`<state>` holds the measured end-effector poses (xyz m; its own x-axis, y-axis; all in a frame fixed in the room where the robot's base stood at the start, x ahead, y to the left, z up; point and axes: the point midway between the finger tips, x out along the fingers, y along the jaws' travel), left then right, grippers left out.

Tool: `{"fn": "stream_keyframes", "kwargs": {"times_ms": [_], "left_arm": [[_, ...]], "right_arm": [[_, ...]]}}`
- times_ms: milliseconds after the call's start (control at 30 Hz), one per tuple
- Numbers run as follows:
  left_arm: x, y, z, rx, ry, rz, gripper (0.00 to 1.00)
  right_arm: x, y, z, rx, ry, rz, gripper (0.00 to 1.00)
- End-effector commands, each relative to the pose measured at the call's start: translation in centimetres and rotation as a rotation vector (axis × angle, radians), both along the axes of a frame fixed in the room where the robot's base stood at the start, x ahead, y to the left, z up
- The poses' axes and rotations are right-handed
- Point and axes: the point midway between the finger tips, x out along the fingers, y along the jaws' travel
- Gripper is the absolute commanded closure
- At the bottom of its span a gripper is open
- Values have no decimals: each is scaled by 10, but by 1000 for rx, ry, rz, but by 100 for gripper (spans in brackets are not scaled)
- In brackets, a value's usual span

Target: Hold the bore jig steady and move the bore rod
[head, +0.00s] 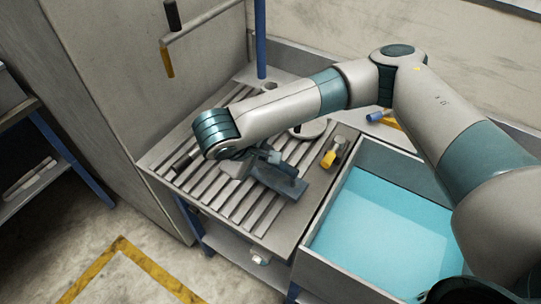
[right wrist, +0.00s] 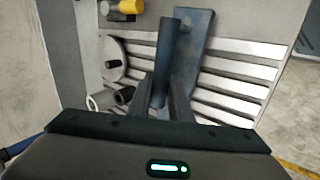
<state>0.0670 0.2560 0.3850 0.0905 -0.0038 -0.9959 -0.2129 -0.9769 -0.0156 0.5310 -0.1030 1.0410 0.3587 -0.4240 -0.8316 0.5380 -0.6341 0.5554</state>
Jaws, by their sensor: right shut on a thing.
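The bore jig appears to be the dark blue-grey piece with a flat plate (head: 286,181) on the slatted bench top. In the right wrist view its plate (right wrist: 198,48) runs upward behind a dark upright bar (right wrist: 168,55). My right gripper (right wrist: 167,100) is shut on this bar, which looks like part of the jig. In the head view my right gripper (head: 246,163) reaches over the jig and partly hides it. My left gripper is out of view.
A round disc with a post (right wrist: 112,60) stands near the jig. A yellow-and-grey fitting (head: 330,158) sits at the bench's right edge. A cyan-floored bin (head: 375,235) adjoins on the right. A blue post (head: 260,40) rises behind. Bare slats (head: 225,205) lie in front.

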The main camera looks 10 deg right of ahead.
Motion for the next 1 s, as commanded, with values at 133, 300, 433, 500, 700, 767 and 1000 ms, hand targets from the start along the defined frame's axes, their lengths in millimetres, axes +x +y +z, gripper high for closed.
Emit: {"fn": "stream_keyframes", "kwargs": {"times_ms": [133,300,433,500,700,767,1000], "left_arm": [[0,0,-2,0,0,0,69],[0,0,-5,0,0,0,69],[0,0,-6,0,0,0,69],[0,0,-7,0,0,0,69],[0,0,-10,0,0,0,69],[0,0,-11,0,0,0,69],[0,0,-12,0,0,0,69]], "right_arm": [[4,5,-3,2,-3,0,100],[7,9,-8,2,-3,0,100],[10,12,-12,2,-4,-1,100],[12,14,-14,2,-4,-1,100],[16,20,-19,2,-3,0,100],[17,21,-21,2,-3,0,100],[19,24,-24,2,-3,0,100]]}}
